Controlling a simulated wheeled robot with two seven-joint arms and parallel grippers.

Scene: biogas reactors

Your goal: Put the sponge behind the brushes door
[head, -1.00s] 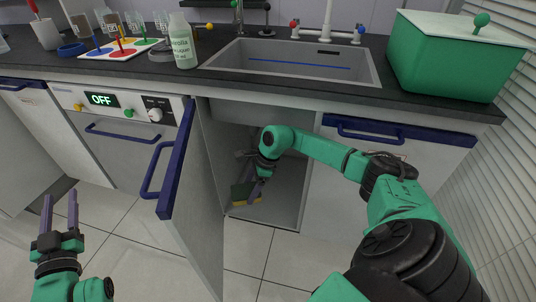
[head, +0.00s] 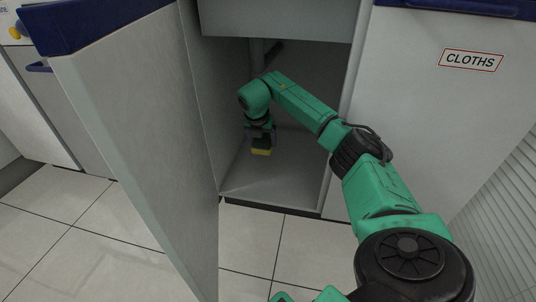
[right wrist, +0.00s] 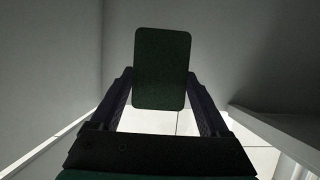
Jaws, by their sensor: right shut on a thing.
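The sponge (head: 261,152) is small, with yellow showing in the head view. Its dark green face (right wrist: 162,68) fills the middle of the right wrist view. My right gripper (head: 260,138) is shut on it, with a finger at each side. It is inside the open cupboard, low and towards the back left; I cannot tell whether the sponge touches the cupboard floor (head: 275,185). The cupboard's door (head: 135,130) stands wide open at the left, and no label shows on it.
A closed white door labelled CLOTHS (head: 471,60) is to the right of the opening. The cupboard's side walls are close around my right arm, and a pipe (head: 257,55) stands at the back. Tiled floor (head: 110,235) in front is clear.

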